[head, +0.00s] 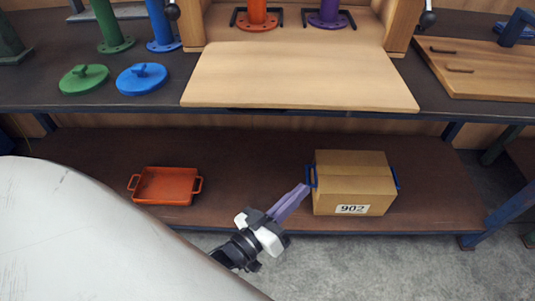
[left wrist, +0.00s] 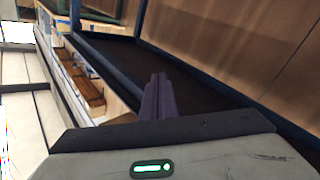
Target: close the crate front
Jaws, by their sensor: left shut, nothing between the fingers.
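A wooden crate (head: 194,22) stands on the upper bench, cut off by the top of the head view. Its front panel (head: 300,76) is folded down flat, reaching out to the bench's front edge. Inside stand an orange flanged pipe (head: 257,16) and a purple flanged pipe (head: 327,15). My left gripper (head: 302,191) is low in front of the lower shelf, well below the panel. Its purple fingers are together and empty, close to the left blue handle of a cardboard box. The fingers also show in the left wrist view (left wrist: 158,90). My right gripper is not in view.
The cardboard box (head: 352,184) marked 902 and an orange tray (head: 165,185) are on the lower shelf (head: 250,160). Green (head: 84,79) and blue (head: 141,78) lids lie left of the panel. A wooden board (head: 480,70) lies at right.

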